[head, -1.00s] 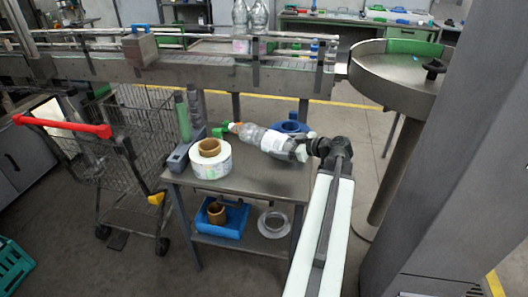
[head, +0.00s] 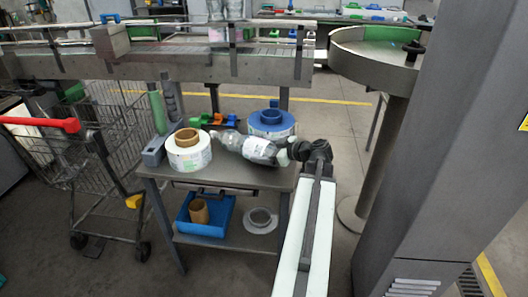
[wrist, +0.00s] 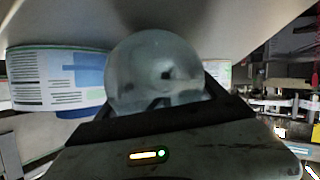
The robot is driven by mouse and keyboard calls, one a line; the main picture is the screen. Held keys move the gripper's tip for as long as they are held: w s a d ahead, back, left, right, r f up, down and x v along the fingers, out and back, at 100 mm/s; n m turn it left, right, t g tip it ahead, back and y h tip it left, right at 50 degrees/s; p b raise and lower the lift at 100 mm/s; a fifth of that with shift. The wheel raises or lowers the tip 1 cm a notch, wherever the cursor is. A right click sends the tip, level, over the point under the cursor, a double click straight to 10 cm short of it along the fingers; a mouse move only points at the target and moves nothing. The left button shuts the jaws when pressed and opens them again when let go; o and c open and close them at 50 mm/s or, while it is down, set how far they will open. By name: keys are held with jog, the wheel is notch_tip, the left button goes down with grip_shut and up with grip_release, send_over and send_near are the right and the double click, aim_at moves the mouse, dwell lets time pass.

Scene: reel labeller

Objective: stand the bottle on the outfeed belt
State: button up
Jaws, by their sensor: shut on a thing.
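The clear bottle (head: 254,149) with a white label lies nearly on its side in the head view, its neck pointing left. My gripper (head: 292,152) is shut on its base end, over the grey cart's top. I cannot tell whether the bottle touches the cart. In the wrist view the bottle's rounded clear end (wrist: 155,72) shows above the dark gripper body; the fingertips are hard to make out. A conveyor (head: 180,66) runs across the back with clear bottles (head: 225,10) standing on it. I cannot tell whether it is the outfeed belt.
The cart (head: 225,178) holds a white label reel (head: 188,155) left of the bottle and a blue reel (head: 270,121) behind it. A shopping trolley (head: 95,150) stands left. A round turntable (head: 372,50) and a grey column (head: 450,130) stand right.

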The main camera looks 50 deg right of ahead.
jog(key=o, duration=2)
jog(key=shift+o, duration=0.2)
jog(key=a+p+v, duration=0.1)
jog(key=p+v, duration=0.3)
jog(key=v, duration=0.8)
jog(key=shift+d, duration=0.45)
